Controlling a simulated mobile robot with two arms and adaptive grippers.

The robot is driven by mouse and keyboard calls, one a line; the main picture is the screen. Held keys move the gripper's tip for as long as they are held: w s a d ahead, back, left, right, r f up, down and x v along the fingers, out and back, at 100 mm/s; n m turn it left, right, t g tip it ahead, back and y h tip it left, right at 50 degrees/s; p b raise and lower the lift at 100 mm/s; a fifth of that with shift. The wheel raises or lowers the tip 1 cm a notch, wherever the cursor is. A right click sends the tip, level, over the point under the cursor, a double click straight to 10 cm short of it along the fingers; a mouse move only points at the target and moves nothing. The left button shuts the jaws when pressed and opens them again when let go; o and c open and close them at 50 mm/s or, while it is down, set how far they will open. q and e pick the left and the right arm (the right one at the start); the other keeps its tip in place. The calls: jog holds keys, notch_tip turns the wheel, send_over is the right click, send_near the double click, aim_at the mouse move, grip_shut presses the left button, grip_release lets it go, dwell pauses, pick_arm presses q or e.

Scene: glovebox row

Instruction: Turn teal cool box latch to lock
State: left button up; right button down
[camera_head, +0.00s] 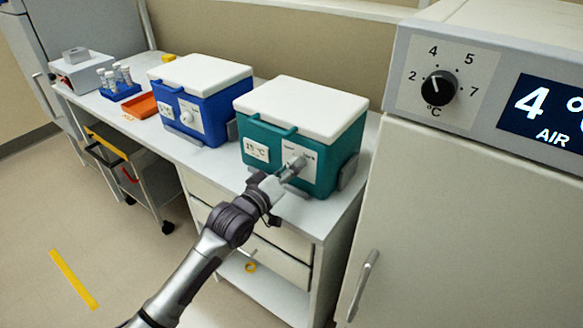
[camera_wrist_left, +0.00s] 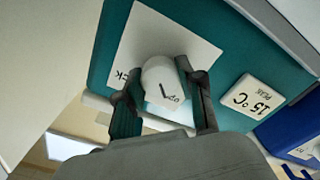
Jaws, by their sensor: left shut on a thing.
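The teal cool box (camera_head: 262,142) with a white lid stands on the white bench, and its lid looks closed. Its latch is a round pale knob on a white plate (camera_head: 310,149) on the front face. My left gripper (camera_head: 290,168) reaches up to this plate. In the left wrist view the teal box (camera_wrist_left: 113,45) fills the upper part, and the latch (camera_wrist_left: 158,72) sits between the two fingers of my left gripper (camera_wrist_left: 165,95), which are shut on it. A dark mark shows on the knob. My right gripper is not in view.
A blue cool box (camera_head: 215,105) stands to the left of the teal one. Farther left are an orange tray (camera_head: 142,106) and a blue tube rack (camera_head: 120,91). A tall cabinet with a dial (camera_head: 436,88) stands close on the right. The floor (camera_head: 110,235) at left is mostly clear.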

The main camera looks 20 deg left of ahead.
pick_arm(q)
jog(key=shift+m+p, duration=2.65)
jog(key=shift+m, duration=6.15)
jog(key=o, duration=1.1)
jog(key=shift+o, duration=0.2)
